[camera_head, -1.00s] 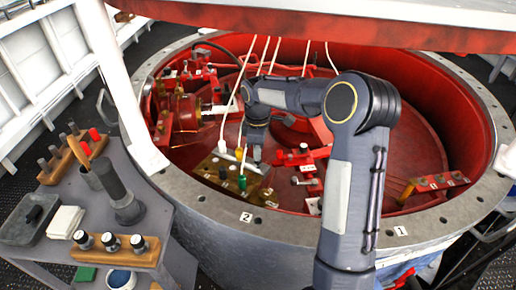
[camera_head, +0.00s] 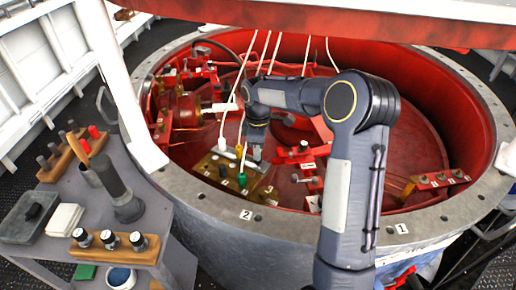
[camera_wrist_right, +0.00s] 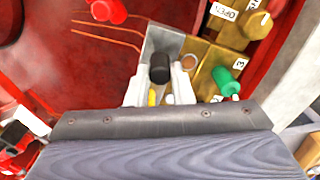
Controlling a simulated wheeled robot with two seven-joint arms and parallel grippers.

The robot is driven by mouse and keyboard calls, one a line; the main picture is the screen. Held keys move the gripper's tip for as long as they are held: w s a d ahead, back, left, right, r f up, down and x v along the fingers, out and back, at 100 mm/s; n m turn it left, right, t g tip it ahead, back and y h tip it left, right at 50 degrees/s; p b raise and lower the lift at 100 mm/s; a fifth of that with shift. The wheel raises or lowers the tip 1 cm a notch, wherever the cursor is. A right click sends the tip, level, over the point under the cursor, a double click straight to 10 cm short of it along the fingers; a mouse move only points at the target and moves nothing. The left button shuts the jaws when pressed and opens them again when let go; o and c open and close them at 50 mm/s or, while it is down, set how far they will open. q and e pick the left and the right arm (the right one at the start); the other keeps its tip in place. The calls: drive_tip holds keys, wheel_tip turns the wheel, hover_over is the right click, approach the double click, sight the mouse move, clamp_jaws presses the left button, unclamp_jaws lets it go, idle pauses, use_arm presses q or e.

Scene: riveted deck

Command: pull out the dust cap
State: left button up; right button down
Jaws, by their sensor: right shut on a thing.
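A black round cap (camera_wrist_right: 160,68) stands between the white fingers of my right gripper (camera_wrist_right: 160,88) in the right wrist view, in front of a grey metal plate. I take it as the dust cap; the gripper is shut on it. In the head view my right gripper (camera_head: 256,146) reaches down to the back right of a brass panel (camera_head: 225,188) with numbered places, and the cap is hidden there. A green plug (camera_head: 242,181) sits on this panel and also shows in the right wrist view (camera_wrist_right: 229,82), right of the fingers. My left gripper is not in view.
White cables (camera_head: 226,105) hang into the red round well, close to my right arm. A metal rim (camera_head: 300,222) surrounds the well. Red brackets (camera_head: 302,152) stand right of the gripper. A grey side table (camera_head: 150,225) with tools is at left.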

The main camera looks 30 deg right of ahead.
drive_tip(key=shift+f+b, duration=0.35)
drive_tip(key=shift+f, duration=0.4)
idle(0.3)
drive_tip(key=c, duration=1.2)
unclamp_jaws()
drive_tip(key=shift+r, duration=3.9)
